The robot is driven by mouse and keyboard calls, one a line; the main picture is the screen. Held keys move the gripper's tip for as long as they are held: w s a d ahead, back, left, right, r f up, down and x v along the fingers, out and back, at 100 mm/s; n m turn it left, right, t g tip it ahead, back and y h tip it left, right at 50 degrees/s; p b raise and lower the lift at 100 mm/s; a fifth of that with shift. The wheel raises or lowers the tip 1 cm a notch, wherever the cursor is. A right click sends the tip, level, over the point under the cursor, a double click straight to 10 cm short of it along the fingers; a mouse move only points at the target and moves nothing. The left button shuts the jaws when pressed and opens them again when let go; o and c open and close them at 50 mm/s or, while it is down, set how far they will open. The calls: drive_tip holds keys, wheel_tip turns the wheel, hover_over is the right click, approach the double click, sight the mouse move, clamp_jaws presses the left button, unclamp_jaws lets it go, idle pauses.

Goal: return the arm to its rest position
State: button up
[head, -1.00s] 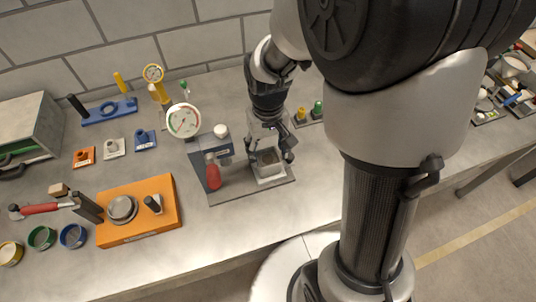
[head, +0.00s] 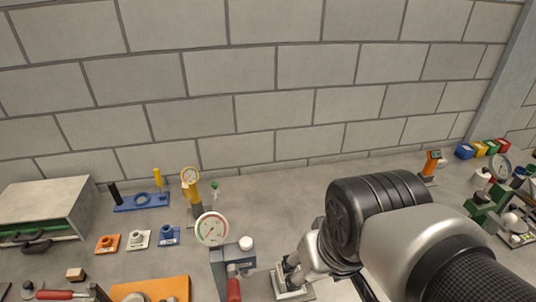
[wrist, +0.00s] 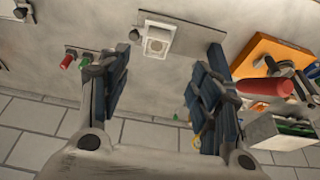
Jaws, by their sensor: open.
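My gripper (wrist: 162,70) is open in the wrist view, with its two dark fingers wide apart and nothing between them. It hangs clear of the bench, and the small white sandbed box (wrist: 157,42) lies beyond the fingertips. In the head view my arm comes in from the lower right, bent, and my gripper is largely hidden behind it. The lower part of the sandbed stand is cut off by the bottom edge there.
A dial gauge (head: 212,229), a grey block with a red handle (head: 233,289) and an orange plate (head: 150,290) stand left of my arm. A blue fixture (head: 141,201) and a metal box (head: 45,212) are further left. A block wall (head: 270,80) closes the back.

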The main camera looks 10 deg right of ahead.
drive_tip(key=shift+s+r+t, duration=0.2)
drive_tip(key=shift+s, duration=0.55)
drive_tip(key=shift+s+r+t, duration=0.15)
drive_tip(key=shift+s+t, duration=0.05)
drive_tip(key=shift+s, duration=0.5)
